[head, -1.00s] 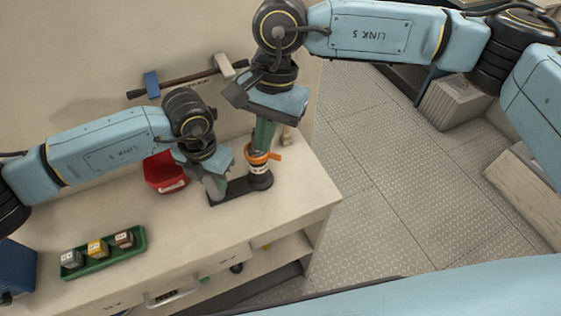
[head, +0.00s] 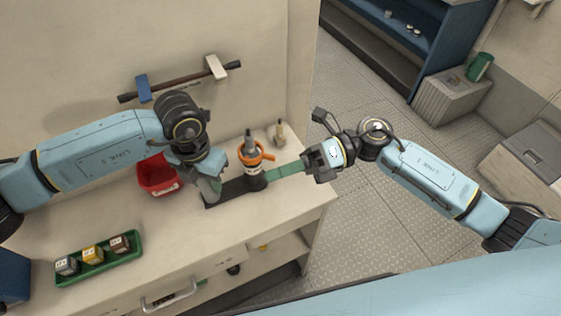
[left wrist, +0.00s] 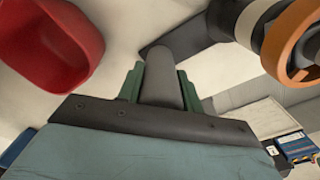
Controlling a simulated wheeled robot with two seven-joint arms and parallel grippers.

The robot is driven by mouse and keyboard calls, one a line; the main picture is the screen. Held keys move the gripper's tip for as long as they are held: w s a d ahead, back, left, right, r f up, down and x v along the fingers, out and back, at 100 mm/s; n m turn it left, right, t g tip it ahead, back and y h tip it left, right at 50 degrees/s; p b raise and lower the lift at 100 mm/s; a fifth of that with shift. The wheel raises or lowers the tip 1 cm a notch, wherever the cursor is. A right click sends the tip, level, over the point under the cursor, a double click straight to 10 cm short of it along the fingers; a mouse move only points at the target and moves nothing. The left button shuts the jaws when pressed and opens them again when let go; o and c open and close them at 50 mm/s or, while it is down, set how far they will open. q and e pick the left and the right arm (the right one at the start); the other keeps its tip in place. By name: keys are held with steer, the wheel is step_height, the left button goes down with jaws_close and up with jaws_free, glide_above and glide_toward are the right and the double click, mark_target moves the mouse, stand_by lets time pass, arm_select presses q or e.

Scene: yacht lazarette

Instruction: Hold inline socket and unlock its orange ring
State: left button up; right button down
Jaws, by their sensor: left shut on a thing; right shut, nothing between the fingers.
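The inline socket (head: 254,181) stands upright on the bench, a dark body with a pale label band. Its orange ring (head: 249,151) is around the top, with a short tab to the right, and a grey plug rises through it. A flat black bar (head: 232,189) runs left from the socket to a grey rounded grip (left wrist: 163,75). My left gripper (head: 208,183) is shut on that grip; its green fingers flank it in the left wrist view. My right gripper (head: 272,174) is shut and empty, its green fingertips beside the socket's right side, below the ring; contact is unclear.
A green tray (head: 99,262) with small labelled blocks lies front left. A small tan object (head: 280,134) stands behind the socket. The bench ends just right of it.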

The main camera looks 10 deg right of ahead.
steer(key=d+f+m+t, duration=0.4)
steer(key=d+m+t, duration=0.2)
steer(key=d+m, duration=0.3)
steer(key=shift+s+f+m+y, duration=0.2)
steer(key=shift+s+m+y, duration=0.2)
steer(key=shift+m, duration=0.2)
steer(key=shift+a, duration=0.1)
steer(key=x, duration=1)
steer(key=w+d, duration=0.2)
steer(key=w, duration=0.1)
steer(key=shift+w+d, duration=0.1)
steer(key=shift+w, duration=0.15)
